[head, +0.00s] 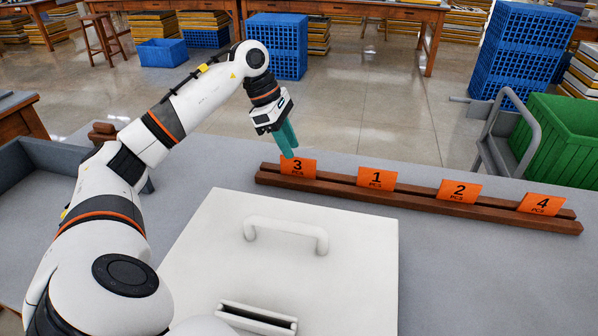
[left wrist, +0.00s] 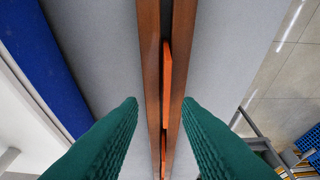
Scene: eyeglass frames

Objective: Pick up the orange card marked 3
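The orange card marked 3 (head: 298,168) stands upright in the slot of a brown wooden rack (head: 400,197), at its left end. It also shows edge-on from above in the left wrist view (left wrist: 167,85), between the two rails. My left gripper (head: 289,152) is just above and behind the card, pointing down. In the left wrist view its green fingers (left wrist: 160,103) are spread apart on either side of the rack, with nothing between them at the tips. The fingertips look close to the card's top; contact cannot be told. My right gripper is not in view.
Cards marked 1 (head: 376,178), 2 (head: 459,191) and 4 (head: 541,204) stand in the same rack to the right. A white board with a handle (head: 350,275) lies in front. A grey tray (head: 30,200) is at left. A green crate (head: 560,140) stands beyond the table.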

